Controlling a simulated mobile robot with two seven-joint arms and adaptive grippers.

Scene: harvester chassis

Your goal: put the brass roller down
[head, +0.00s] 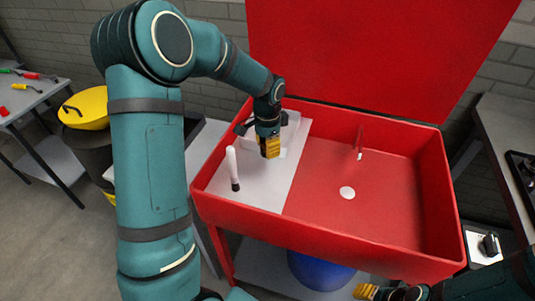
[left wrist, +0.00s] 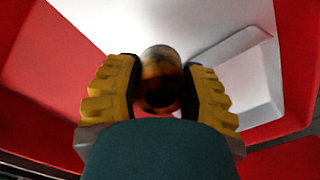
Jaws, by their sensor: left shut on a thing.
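The brass roller (left wrist: 160,65) shows end-on in the left wrist view as a dark brown and gold cylinder with a dark hole. It sits between the yellow fingers of my left gripper (left wrist: 163,90), which is shut on it. In the head view my left gripper (head: 269,147) points down over the white panel (head: 252,185) at the left of the red basin; the fingers hide the roller there. I cannot tell the roller's height over the panel. My right gripper (head: 366,291) shows only partly at the bottom edge, away from the roller, its opening unclear.
A white upright stick with a black foot (head: 233,168) stands on the panel left of my left gripper. The red basin (head: 395,190) has a small red post (head: 359,140) and a white disc (head: 347,193); its floor is otherwise clear. A red lid (head: 375,55) rises behind.

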